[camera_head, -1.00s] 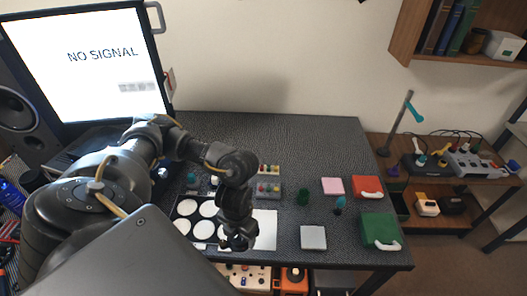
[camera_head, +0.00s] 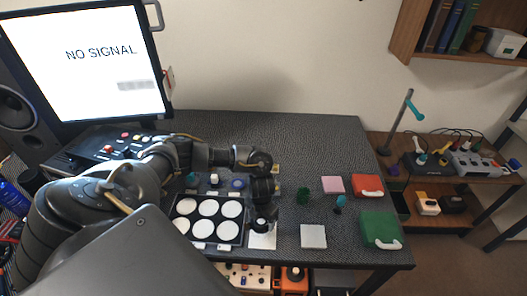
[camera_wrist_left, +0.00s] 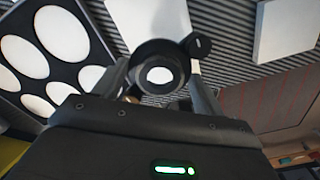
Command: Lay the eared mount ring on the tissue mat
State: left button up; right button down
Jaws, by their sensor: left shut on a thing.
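My left gripper (camera_head: 262,222) is shut on the eared mount ring (camera_wrist_left: 140,52), a black ring with a rounded ear at its upper right in the left wrist view. Its fingers (camera_wrist_left: 160,78) grip the ring from both sides, and white shows through its hole. In the head view the gripper points down over a flat white sheet (camera_head: 262,242), likely the tissue mat, right of the tray. This sheet also shows in the left wrist view (camera_wrist_left: 150,18), beyond the ring. Whether the ring touches it I cannot tell. My right gripper is not in view.
A black tray with several white round pads (camera_head: 207,208) lies just left of the gripper. A pale square block (camera_head: 313,237) lies to the right, with a green case (camera_head: 380,228), a red case (camera_head: 367,186) and a pink block (camera_head: 333,184) beyond. The rear of the table is clear.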

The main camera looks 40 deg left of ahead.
aim_at(263, 223)
pick_arm(q)
jog(key=shift+w+f, duration=0.5)
jog(key=shift+f, duration=0.15)
notch_tip(263, 223, down, 3)
jog(key=shift+w+f, duration=0.1)
jog(key=shift+f, duration=0.25)
jog(key=o, duration=1)
jog(key=shift+r, duration=0.1)
